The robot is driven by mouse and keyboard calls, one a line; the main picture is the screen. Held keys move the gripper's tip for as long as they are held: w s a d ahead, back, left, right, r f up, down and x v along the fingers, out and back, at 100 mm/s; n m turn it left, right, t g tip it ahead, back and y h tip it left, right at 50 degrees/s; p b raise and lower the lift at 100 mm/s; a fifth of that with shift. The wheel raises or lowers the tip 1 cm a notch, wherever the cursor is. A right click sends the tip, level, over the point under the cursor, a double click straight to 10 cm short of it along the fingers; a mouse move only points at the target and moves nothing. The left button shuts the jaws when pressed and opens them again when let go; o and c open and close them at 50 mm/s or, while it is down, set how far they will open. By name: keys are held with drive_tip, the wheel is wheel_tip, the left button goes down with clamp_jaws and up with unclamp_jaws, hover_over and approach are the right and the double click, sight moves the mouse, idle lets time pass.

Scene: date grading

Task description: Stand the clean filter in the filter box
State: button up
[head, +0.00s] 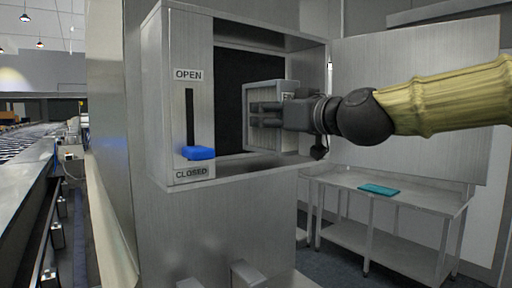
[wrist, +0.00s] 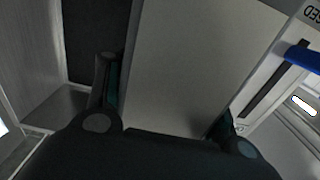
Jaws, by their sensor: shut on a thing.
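The filter (head: 262,95), a pale grey rectangular panel with a partly hidden label, stands upright at the mouth of the filter box (head: 240,167). My gripper (head: 268,114) is shut on it, reaching in from the right. In the wrist view the filter (wrist: 190,65) fills the middle between my two fingers. The box is a metal housing with an open front and a dark interior (head: 232,80). I cannot tell whether the filter touches the box floor.
A blue slide handle (head: 198,153) sits low in its slot, near CLOSED; it also shows in the wrist view (wrist: 303,57). A metal table (head: 420,195) with a teal cloth-like item (head: 379,189) stands at right. A conveyor (head: 30,165) runs along the left.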

drive_tip(key=shift+w+a+b, duration=0.15)
drive_tip(key=shift+b, duration=0.2)
drive_tip(key=w, duration=0.4)
drive_tip(key=shift+w+a+f+b, duration=0.2)
drive_tip(key=shift+w+f+b, duration=0.1)
drive_tip(key=shift+w+b, duration=0.1)
drive_tip(key=shift+w+r, duration=0.15)
drive_tip(key=w+f+p, duration=0.1)
drive_tip(key=w+p, duration=0.1)
drive_tip(key=w, duration=0.1)
drive_tip(key=w+a+f+p, duration=0.1)
drive_tip(key=w+f+p, duration=0.1)
drive_tip(key=w, duration=0.1)
drive_tip(key=w+f+p, duration=0.1)
drive_tip(key=w+p, duration=0.1)
drive_tip(key=w, duration=0.1)
drive_tip(key=shift+a+f+p, duration=0.2)
drive_tip(key=shift+f+p, duration=0.05)
drive_tip(key=shift+p, duration=0.1)
drive_tip(key=shift+s, duration=0.15)
drive_tip(key=shift+a+f, duration=0.1)
drive_tip(key=shift+f, duration=0.05)
drive_tip(key=o, duration=1.4)
